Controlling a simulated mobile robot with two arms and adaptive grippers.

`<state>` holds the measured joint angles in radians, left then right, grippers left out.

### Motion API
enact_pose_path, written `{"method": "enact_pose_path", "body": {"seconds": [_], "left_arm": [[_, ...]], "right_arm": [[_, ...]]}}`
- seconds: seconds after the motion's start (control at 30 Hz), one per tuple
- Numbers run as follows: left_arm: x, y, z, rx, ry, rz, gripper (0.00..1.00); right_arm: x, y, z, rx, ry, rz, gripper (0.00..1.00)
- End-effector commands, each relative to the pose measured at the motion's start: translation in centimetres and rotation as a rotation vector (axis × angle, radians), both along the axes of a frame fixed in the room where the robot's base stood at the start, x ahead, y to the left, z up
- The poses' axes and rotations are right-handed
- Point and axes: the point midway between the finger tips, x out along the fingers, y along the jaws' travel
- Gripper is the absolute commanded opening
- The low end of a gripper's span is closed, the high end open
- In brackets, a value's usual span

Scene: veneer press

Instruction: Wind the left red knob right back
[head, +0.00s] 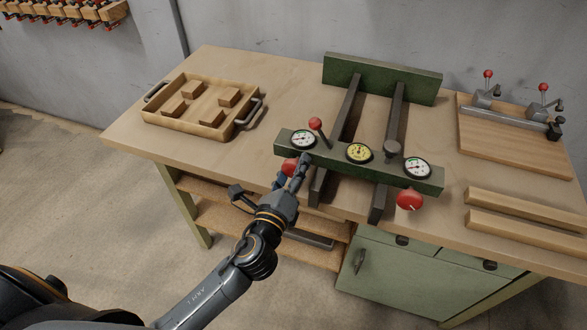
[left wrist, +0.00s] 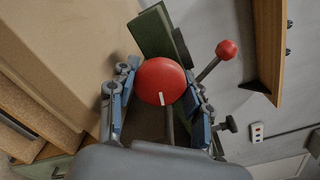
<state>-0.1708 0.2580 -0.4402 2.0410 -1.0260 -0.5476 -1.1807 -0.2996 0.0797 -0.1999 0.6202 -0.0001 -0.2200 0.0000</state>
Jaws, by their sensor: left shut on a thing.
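The left red knob (head: 289,166) sits at the front left of the green press, partly hidden by my left gripper (head: 292,178). In the left wrist view the knob (left wrist: 161,80) is round and red with a white mark near its lower edge. My left gripper (left wrist: 160,105) has one finger on each side of the knob and is shut on it. The press's front bar (head: 380,178) carries two white dials and a yellow one. A second red knob (head: 409,200) is at the front right. My right gripper is not in view.
A red-balled lever (head: 315,124) rises just behind the left knob. A wooden tray (head: 168,124) with several blocks stands at the left. Wooden strips (head: 530,232) and a board with clamps (head: 500,140) lie at the right. The table between tray and press is clear.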

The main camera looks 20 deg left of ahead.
Motion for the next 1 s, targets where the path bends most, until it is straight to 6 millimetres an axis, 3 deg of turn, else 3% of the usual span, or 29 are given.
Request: {"method": "enact_pose_path", "body": {"seconds": [1.0], "left_arm": [[0.01, 0.09, 0.06, -0.966, 0.033, 0.003, 0.17]], "right_arm": [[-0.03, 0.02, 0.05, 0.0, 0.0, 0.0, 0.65]]}}
